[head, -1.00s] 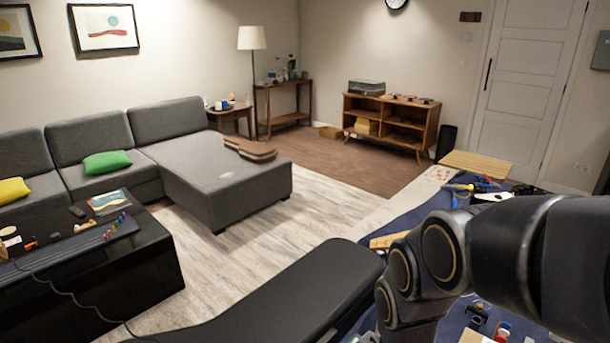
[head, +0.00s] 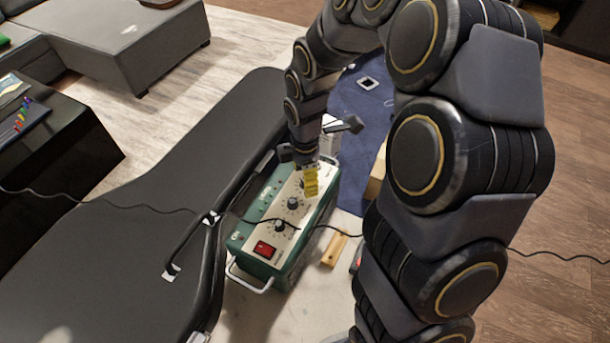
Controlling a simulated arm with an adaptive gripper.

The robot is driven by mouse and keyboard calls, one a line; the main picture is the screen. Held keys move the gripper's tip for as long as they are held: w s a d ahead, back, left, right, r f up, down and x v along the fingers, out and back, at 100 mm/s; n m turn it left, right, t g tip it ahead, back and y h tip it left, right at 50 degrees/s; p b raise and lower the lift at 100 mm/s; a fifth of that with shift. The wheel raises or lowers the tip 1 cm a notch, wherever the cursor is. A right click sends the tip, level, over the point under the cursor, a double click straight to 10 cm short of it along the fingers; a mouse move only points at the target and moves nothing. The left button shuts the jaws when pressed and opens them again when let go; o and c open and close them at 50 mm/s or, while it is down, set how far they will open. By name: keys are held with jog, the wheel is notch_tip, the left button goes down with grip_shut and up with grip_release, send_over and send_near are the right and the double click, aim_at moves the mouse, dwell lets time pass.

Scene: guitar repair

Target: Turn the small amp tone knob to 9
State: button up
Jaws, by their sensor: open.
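The small amp (head: 284,223) is a green box with a cream control panel and metal handles, on the bench beside a black guitar case. Its panel shows dark knobs, one near the middle (head: 292,203) and one nearer the red switch (head: 279,226). Another knob, close to the yellow tag, is mostly hidden. I cannot read the knob labels or tell which one is tone. My gripper (head: 312,160) is above the far end of the amp, its dark fingers spread apart. A yellow tag (head: 311,181) is just below it; I cannot tell whether they touch.
A red switch (head: 264,250) is at the amp's near end. A black cable (head: 330,227) crosses over the amp. The black case (head: 150,225) lies along the left, and a small wooden block (head: 335,250) lies to the right. My arm hides much of the right side.

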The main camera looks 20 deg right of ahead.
jog(key=shift+f, duration=0.55)
grip_shut()
